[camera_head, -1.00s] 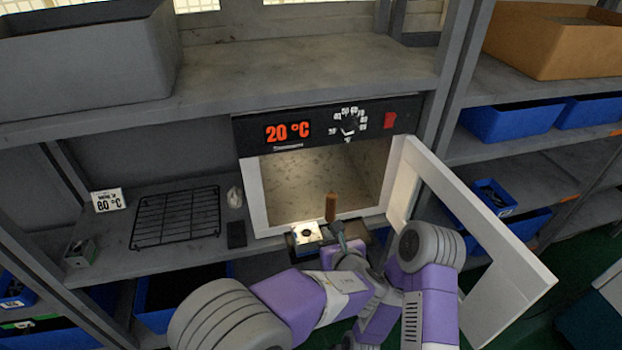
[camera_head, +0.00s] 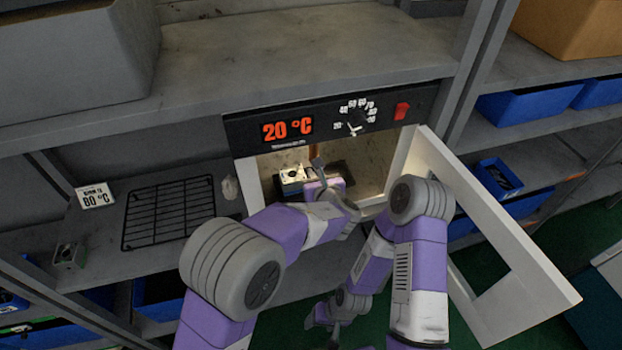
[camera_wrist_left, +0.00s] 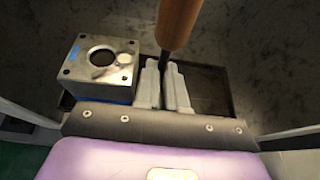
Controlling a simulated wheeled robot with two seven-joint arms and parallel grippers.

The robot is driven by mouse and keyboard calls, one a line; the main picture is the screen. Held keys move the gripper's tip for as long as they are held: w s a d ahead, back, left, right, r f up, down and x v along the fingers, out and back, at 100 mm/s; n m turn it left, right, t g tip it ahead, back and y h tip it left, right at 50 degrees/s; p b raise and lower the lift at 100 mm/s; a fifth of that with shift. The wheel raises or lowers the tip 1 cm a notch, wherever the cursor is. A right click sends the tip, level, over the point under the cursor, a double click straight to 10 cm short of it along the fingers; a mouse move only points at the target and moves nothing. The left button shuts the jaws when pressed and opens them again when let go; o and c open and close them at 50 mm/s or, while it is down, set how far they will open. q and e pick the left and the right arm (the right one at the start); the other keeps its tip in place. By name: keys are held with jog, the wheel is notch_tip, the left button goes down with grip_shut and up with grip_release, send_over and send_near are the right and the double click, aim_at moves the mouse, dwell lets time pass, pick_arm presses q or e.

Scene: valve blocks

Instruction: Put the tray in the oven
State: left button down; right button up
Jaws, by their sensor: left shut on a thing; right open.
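The oven (camera_head: 250,132) stands on the shelf with its white door (camera_head: 500,240) swung open to the right. The dark tray (camera_wrist_left: 212,88) is inside the oven opening. It carries a metal valve block (camera_wrist_left: 102,62), which also shows in the head view (camera_head: 290,178). A brown wooden handle (camera_wrist_left: 178,22) rises from the tray. My left gripper (camera_wrist_left: 164,72) is shut on the tray's handle, low on its stem. It also shows inside the opening in the head view (camera_head: 318,168). My right gripper (camera_head: 322,324) is open and empty, low in front of the shelf.
The oven display (camera_head: 288,130) reads 20 °C. The open door stands close to my right arm.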

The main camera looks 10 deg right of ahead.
pick_arm(q)
jog(key=shift+w+r, duration=0.15)
jog(key=shift+w, duration=0.3)
jog(key=shift+w+f+b, duration=0.35)
jog(key=shift+f+b, duration=0.1)
jog(key=shift+f, duration=0.4)
jog(key=shift+s+f, duration=0.15)
jog(key=shift+s, duration=0.1)
notch_tip(320, 180, down, 5)
jog(key=b, duration=0.3)
jog(key=shift+w+b, duration=0.1)
jog(key=shift+b, duration=0.2)
jog(key=shift+w, duration=0.25)
pick_arm(e)
jog(key=f, duration=0.2)
jog(key=w+f, duration=0.1)
jog(key=f, duration=0.1)
jog(key=shift+a, duration=0.25)
pick_arm(q)
jog(key=shift+s, duration=0.1)
pick_arm(e)
jog(key=shift+f, duration=0.1)
